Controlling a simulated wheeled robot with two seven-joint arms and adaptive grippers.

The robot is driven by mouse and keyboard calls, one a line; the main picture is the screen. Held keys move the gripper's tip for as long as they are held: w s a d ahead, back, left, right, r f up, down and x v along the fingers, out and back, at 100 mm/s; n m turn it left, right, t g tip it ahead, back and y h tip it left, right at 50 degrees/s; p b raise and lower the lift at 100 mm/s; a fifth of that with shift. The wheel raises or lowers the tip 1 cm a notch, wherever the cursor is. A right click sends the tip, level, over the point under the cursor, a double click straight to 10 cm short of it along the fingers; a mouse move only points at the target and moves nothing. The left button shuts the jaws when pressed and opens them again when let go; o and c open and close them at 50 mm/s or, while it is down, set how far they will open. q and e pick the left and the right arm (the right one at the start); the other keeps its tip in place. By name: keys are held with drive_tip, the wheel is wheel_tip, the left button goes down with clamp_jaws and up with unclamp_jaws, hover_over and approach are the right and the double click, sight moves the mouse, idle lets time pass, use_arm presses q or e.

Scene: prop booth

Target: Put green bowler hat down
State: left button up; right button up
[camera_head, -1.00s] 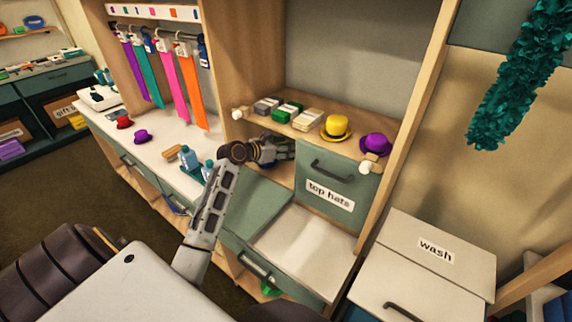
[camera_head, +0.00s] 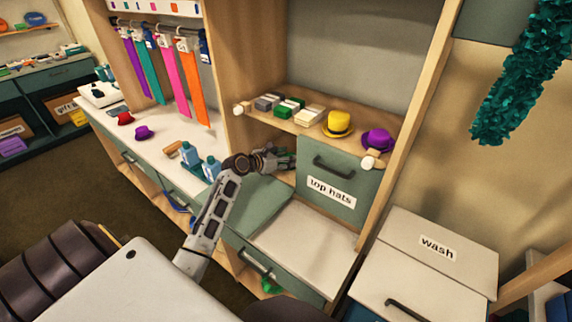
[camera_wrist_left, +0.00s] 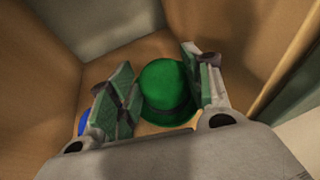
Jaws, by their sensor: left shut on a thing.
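The green bowler hat (camera_wrist_left: 168,92) sits between the fingers of my left gripper (camera_wrist_left: 158,98) in the left wrist view. The gripper is shut on it, and the crown and part of the brim show. Wooden walls and a wooden floor lie close around the hat; I cannot tell whether it touches the floor. In the head view my left gripper (camera_head: 281,160) reaches into the opening under the shelf, left of the "top hats" front. The hat is hidden there. My right gripper is not in view.
The shelf (camera_head: 300,128) above my gripper holds boxes, a yellow hat (camera_head: 338,123) and a purple hat (camera_head: 378,141). The "top hats" front (camera_head: 338,188) stands close to its right. Blue bottles (camera_head: 211,168) stand on the counter to its left. A blue thing (camera_wrist_left: 83,122) shows beside the left finger.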

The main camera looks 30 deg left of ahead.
use_arm(q)
drive_tip(key=shift+f, duration=1.6)
drive_tip(key=shift+f, duration=0.1)
drive_tip(key=o, duration=0.8)
drive_tip(key=shift+v, duration=6.05)
drive_tip(key=shift+o, duration=0.3)
